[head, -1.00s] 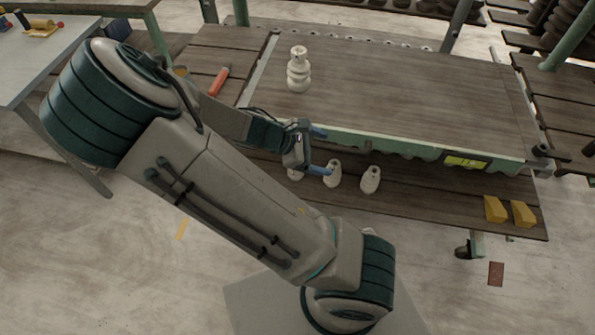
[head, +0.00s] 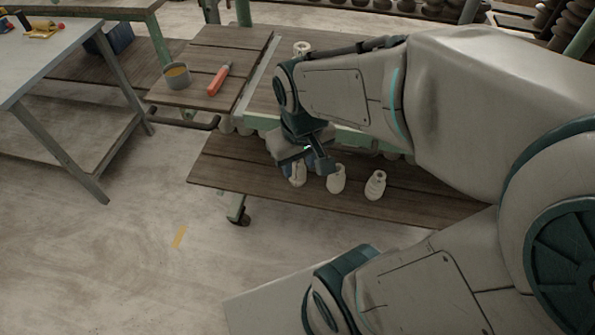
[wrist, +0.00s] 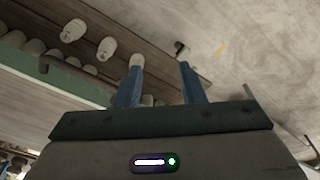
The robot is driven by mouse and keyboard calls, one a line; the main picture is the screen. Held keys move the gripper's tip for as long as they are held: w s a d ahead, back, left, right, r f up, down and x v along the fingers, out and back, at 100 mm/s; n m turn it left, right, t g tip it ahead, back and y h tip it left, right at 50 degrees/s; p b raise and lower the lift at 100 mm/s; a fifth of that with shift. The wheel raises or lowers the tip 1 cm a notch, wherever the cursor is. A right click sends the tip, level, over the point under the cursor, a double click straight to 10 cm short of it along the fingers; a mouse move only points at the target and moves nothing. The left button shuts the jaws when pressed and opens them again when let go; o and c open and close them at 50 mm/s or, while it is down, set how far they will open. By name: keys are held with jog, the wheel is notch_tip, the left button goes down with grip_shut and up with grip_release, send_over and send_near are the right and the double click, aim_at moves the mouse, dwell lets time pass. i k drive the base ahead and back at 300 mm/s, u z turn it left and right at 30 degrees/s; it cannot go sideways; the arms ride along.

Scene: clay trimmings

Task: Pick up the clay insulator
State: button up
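Three small white clay insulators stand in a row on the lower wooden shelf: a left one (head: 298,176), a middle one (head: 336,179) and a right one (head: 375,185). A larger white insulator (head: 302,47) on the upper table is mostly hidden behind my arm. My gripper (head: 300,165) is at the left small insulator and partly covers it. In the wrist view my gripper (wrist: 160,66) has its two blue fingers apart with a gap between them. One insulator (wrist: 137,62) shows at the tip of the left finger there, not clearly between the fingers. I cannot tell whether they touch.
The green-framed upper table edge (wrist: 75,80) runs close beside my gripper. A grey can (head: 176,77) and an orange-handled tool (head: 220,79) lie on the left boards. A grey table (head: 50,50) stands at far left. The floor in front is clear.

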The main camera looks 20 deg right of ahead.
aim_at(299, 177)
jog(key=z, duration=1.15)
jog(key=k, duration=0.55)
jog(key=u, duration=0.6)
